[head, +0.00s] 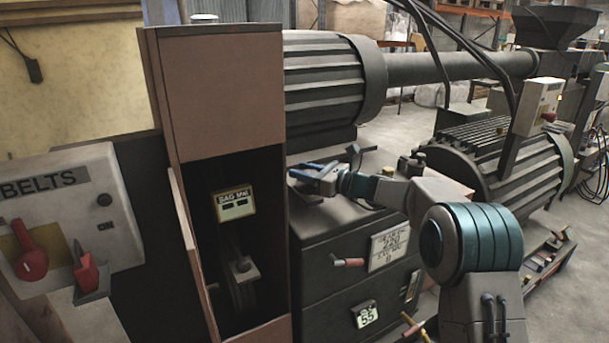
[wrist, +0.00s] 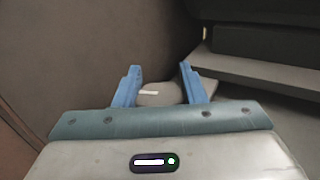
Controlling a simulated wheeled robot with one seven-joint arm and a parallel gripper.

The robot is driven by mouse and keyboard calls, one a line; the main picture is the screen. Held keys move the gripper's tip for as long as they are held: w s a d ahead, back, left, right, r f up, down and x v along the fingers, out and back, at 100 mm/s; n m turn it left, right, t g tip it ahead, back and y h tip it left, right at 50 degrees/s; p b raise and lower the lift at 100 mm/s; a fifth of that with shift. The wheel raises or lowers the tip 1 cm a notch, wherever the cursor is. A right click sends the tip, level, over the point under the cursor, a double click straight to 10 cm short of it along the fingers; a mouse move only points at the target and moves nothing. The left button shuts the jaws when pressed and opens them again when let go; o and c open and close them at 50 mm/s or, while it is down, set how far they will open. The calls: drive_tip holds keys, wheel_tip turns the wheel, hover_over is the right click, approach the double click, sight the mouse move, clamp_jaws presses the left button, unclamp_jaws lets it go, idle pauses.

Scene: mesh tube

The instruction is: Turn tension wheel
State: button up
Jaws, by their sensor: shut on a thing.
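My gripper (head: 305,176) reaches over the top of the dark machine cabinet, close to the brown upright housing. In the wrist view my gripper (wrist: 160,68) has its two blue fingers on either side of a low rounded grey piece with a white mark, which looks like the tension wheel (wrist: 168,96). The fingers are shut on it. In the head view the wheel is hidden or cannot be told apart behind my gripper and the housing.
The brown housing (head: 222,95) stands close left of my gripper, with an open door. The ribbed motor drum (head: 325,80) is behind. Small dark knobs (head: 411,165) stand on the cabinet top to the right. A BELTS switch box (head: 65,200) is at the far left.

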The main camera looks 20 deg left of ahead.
drive_tip(key=shift+w+d+f+m+t+h+b, duration=0.15)
drive_tip(key=shift+m+t+h+b, duration=0.3)
drive_tip(key=shift+m+t+b, duration=0.8)
drive_tip(key=shift+w+a+f+m+t+h+b, duration=0.15)
drive_tip(key=shift+t+h+b, duration=0.25)
drive_tip(key=shift+t+b, duration=1)
drive_tip(key=shift+d+f+m+t+h+b, duration=0.1)
drive_tip(key=shift+m+t+h+b, duration=0.55)
drive_tip(key=shift+b, duration=1.45)
drive_tip(key=m+t+h+b, duration=0.1)
drive_tip(key=m+t+b, duration=0.1)
drive_tip(key=b, duration=0.3)
drive_tip(key=m+t+h+b, duration=0.2)
drive_tip(key=b, duration=0.4)
drive_tip(key=shift+w+d+f, duration=0.1)
drive_tip(key=shift+w, duration=0.05)
drive_tip(key=m+t+h+b, duration=0.1)
drive_tip(key=h+b, duration=0.1)
drive_tip(key=b, duration=0.2)
drive_tip(key=shift+w+d, duration=0.1)
drive_tip(key=m+h+b, duration=0.1)
drive_tip(key=m+t+h+b, duration=0.1)
drive_tip(key=shift+w+d+r+t+b, duration=0.1)
drive_tip(key=shift+d+r+t+b, duration=0.05)
drive_tip(key=shift+r+t+b, duration=0.2)
drive_tip(key=shift+d+m+h+b, duration=0.1)
drive_tip(key=shift+m+h+b, duration=0.25)
drive_tip(key=shift+h, duration=0.35)
drive_tip(key=shift+r, duration=0.1)
drive_tip(key=o, duration=1)
